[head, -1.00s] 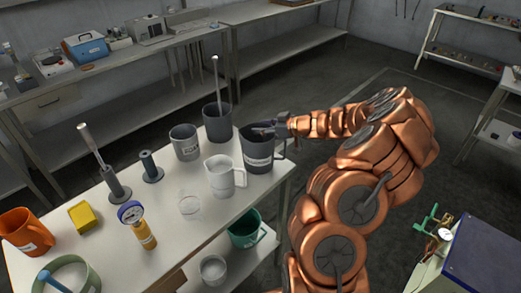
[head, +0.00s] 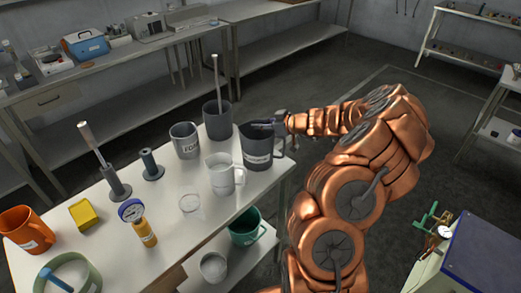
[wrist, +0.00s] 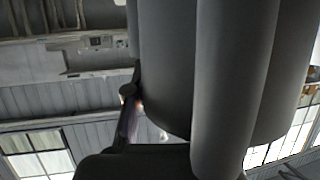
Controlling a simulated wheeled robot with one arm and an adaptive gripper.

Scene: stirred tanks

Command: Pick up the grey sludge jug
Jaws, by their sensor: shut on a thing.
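The grey sludge jug (head: 257,150) is a dark grey jug with a pale label and a handle on its right side. It stands upright at the right end of the white table, as far as the head view shows. My gripper (head: 270,125) reaches in from the right at the jug's rim and is shut on its upper part. The fingers partly hide the rim, so the exact grip is unclear. In the wrist view, large grey curved surfaces (wrist: 235,80) fill the middle at close range; I cannot separate jug from fingers there.
A clear jug (head: 222,176) stands just left of the grey jug. A grey labelled mug (head: 186,141) and a dark pot with a rod (head: 217,122) stand behind. A green jug (head: 246,228) is on the shelf below.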

